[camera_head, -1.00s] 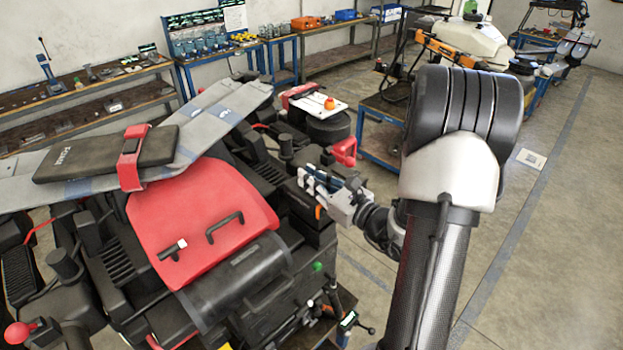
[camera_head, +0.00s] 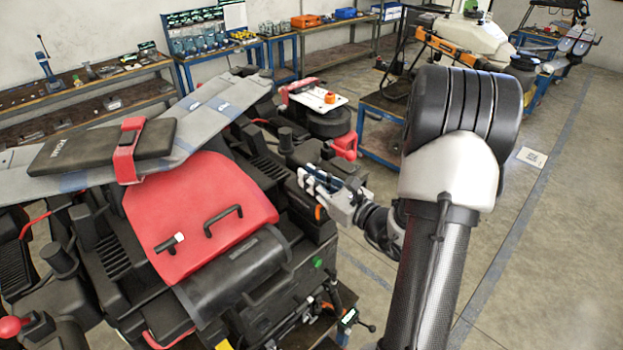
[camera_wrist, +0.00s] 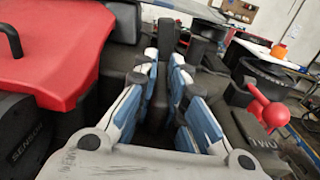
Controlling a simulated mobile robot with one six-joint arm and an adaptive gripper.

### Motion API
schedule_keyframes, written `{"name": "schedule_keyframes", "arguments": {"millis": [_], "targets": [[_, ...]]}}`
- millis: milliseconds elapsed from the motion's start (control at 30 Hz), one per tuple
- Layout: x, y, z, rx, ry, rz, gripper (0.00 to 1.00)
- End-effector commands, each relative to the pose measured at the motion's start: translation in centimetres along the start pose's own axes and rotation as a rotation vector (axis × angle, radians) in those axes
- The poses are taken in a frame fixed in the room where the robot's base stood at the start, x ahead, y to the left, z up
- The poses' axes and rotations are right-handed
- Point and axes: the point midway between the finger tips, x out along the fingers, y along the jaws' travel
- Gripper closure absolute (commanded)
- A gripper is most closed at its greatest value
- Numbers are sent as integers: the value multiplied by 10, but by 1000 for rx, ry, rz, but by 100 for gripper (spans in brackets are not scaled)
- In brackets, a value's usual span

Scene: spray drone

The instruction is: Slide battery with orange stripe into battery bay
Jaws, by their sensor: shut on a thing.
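The red-lidded spray drone (camera_head: 195,215) fills the left of the head view; its dark side faces my arm. My gripper (camera_head: 318,181) is at that side, just right of the lid. In the wrist view my blue-and-white fingers (camera_wrist: 166,95) are shut around a narrow dark part (camera_wrist: 168,40), seemingly the battery's grip. A small orange mark (camera_head: 320,212) shows just below my gripper on a black block, likely the battery with orange stripe. The fingers and drone body hide most of it. I cannot make out the bay opening or how deep the battery sits.
A red lever (camera_wrist: 266,108) stands close to the right of my fingers, beside a dark part marked TWO (camera_wrist: 262,143). The red lid (camera_wrist: 60,50) is close on the left. Strapped on the drone's grey arm is a black pack (camera_head: 100,150).

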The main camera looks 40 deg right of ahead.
Motion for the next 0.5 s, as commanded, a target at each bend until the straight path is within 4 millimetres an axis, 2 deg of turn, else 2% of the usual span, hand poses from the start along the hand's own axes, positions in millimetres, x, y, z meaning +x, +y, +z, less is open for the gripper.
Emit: {"name": "schedule_keyframes", "arguments": {"millis": [500], "targets": [[0, 0, -9, -3, -6, 0, 100]]}}
